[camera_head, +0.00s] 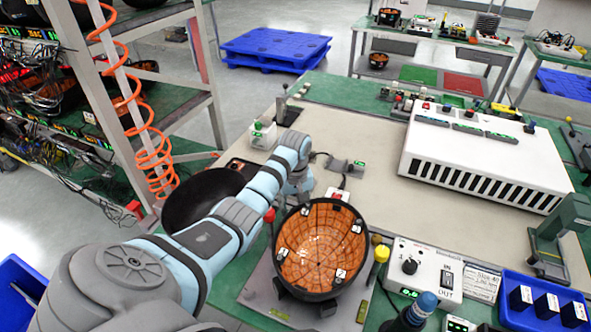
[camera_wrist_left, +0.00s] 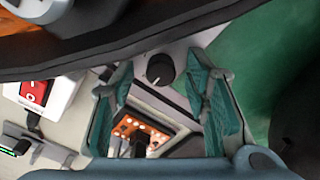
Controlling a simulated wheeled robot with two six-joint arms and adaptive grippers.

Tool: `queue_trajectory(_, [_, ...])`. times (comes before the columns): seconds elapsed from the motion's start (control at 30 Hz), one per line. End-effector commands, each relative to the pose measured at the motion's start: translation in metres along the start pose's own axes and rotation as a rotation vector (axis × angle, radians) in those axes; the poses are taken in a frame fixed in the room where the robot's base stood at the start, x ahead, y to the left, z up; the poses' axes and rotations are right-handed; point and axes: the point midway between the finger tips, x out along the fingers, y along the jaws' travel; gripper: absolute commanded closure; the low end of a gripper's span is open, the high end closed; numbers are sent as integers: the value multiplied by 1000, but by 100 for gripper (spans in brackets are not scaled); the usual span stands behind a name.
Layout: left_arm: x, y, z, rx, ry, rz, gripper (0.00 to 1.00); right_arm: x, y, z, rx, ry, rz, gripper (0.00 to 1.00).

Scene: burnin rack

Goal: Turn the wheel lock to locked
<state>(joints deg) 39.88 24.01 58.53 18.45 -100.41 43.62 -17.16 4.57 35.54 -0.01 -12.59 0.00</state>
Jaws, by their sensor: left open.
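A black round knob (camera_wrist_left: 160,68), which looks like the wheel lock, sits on a light grey plate in the left wrist view. Its setting cannot be read clearly. In the head view my left arm hides it. My left gripper (camera_wrist_left: 160,88) is open and empty, with one teal finger to each side of the knob in the picture; I cannot tell how far above it they are. In the head view the left gripper (camera_head: 297,188) is beyond the tilted orange-lined black bowl (camera_head: 320,248). My right gripper does not show.
The bowl's dark rim (camera_wrist_left: 130,45) is close to the left fingers. A red switch box (camera_wrist_left: 33,92) and an orange dotted panel (camera_wrist_left: 140,130) are nearby. A white slotted unit (camera_head: 485,160) stands at the right. A coiled orange hose (camera_head: 155,165) hangs at the left.

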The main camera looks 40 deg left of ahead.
Motion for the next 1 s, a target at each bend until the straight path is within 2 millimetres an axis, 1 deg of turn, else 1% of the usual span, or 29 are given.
queue_trajectory(0.07, [3, 0, 0, 0, 0, 0, 57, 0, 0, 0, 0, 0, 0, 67])
queue_trajectory(0.23, [2, 0, 0, 0, 0, 0, 57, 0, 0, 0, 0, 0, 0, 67])
queue_trajectory(0.27, [2, 0, 0, 0, 0, 0, 61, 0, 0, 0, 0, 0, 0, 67])
queue_trajectory(0.5, [2, 0, 0, 0, 0, 0, 99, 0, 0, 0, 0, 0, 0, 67])
queue_trajectory(0.77, [1, 0, 0, 12, -1, 0, 100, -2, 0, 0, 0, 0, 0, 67])
queue_trajectory(1.0, [-1, 0, 0, 91, -1, -1, 100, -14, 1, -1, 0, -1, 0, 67])
